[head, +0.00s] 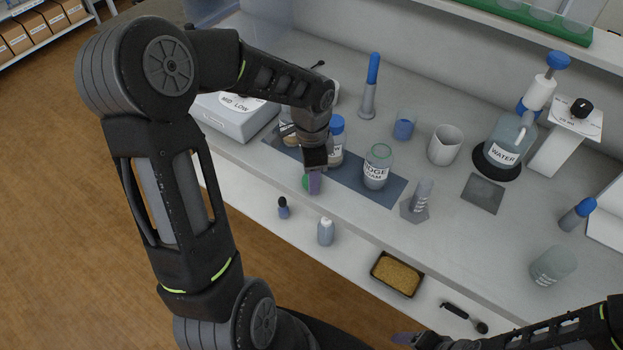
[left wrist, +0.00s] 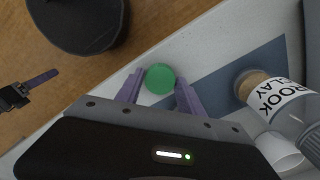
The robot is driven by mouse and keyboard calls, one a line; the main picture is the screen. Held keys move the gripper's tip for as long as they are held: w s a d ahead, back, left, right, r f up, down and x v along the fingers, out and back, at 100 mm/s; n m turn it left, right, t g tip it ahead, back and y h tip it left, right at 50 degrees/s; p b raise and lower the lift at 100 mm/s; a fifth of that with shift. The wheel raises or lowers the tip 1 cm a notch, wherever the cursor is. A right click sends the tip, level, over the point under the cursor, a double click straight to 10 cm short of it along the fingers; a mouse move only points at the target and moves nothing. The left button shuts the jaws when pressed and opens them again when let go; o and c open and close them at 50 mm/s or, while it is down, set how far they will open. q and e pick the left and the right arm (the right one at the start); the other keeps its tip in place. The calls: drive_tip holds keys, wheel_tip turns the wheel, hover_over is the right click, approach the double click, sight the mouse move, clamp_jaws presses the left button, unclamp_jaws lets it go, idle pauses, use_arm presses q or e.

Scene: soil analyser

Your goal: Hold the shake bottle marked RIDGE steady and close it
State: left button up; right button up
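The RIDGE bottle (head: 378,168) stands upright on the dark blue mat, with clear walls, a green rim and no cap on it. Its label is partly readable. A green cap (head: 306,183) lies near the mat's front edge, left of the bottle, partly hidden by my left gripper (head: 314,184). In the left wrist view the green cap (left wrist: 160,79) sits between the tips of my open left gripper (left wrist: 159,82); contact is unclear. My right gripper (head: 408,340) is at the bottom edge, away from the bottle, with only one fingertip clear.
A blue-capped bottle (head: 337,135) stands on the mat (head: 392,190) close to my left gripper. A BROOK CLAY bottle (left wrist: 285,100) is right of it in the wrist view. A grey holder (head: 415,205) and white cup (head: 445,145) stand right of the RIDGE bottle.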

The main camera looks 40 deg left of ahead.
use_arm(q)
drive_tip(key=c, duration=0.8)
drive_tip(key=shift+c, duration=0.2)
wheel_tip(320, 180, up, 10)
drive_tip(key=shift+b, duration=0.4)
